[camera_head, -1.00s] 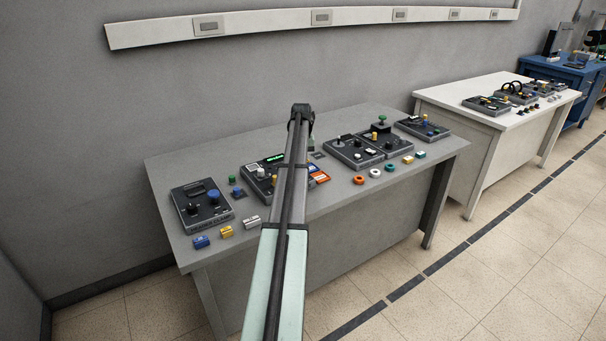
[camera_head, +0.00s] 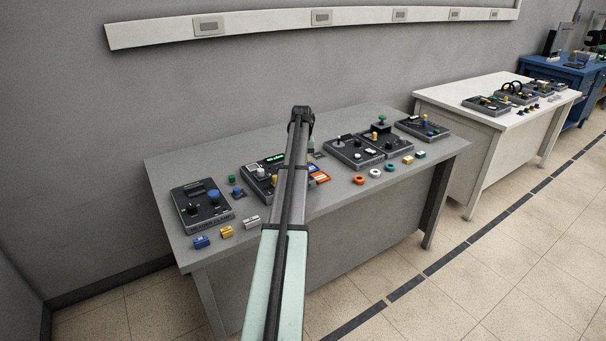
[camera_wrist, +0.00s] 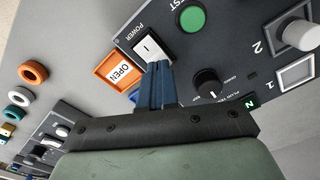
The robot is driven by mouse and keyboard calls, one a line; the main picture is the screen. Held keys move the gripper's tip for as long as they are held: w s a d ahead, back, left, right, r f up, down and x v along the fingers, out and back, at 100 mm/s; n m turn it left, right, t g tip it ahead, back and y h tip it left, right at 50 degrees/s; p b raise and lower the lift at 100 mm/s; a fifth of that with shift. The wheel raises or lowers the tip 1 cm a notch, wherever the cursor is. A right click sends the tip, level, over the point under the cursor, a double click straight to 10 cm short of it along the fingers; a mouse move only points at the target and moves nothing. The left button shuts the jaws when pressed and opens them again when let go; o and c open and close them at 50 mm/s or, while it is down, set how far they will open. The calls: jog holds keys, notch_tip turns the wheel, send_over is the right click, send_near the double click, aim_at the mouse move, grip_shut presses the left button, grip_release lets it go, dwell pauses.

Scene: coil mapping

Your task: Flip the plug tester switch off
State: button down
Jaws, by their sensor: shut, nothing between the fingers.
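The plug tester is a dark panel (camera_head: 258,184) on the grey bench in the head view, partly hidden behind my arm. In the wrist view its face (camera_wrist: 240,50) carries a white rocker switch (camera_wrist: 147,46) in a dark frame, labelled POWER. My gripper (camera_wrist: 158,66) has its blue fingers shut together and empty. The fingertips are at the lower edge of the switch, overlapping it in the picture; I cannot tell whether they touch it. In the head view the fingers are hidden by my arm.
A green TEST button (camera_wrist: 192,19), a black knob (camera_wrist: 210,85) and a grey knob (camera_wrist: 300,36) surround the switch. Coloured rings (camera_wrist: 33,72) lie farther left. Other panels (camera_head: 202,205) share the bench.

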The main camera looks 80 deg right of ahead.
jog(key=shift+f, duration=0.55)
dwell(0.4)
jog(key=shift+r, duration=3.5)
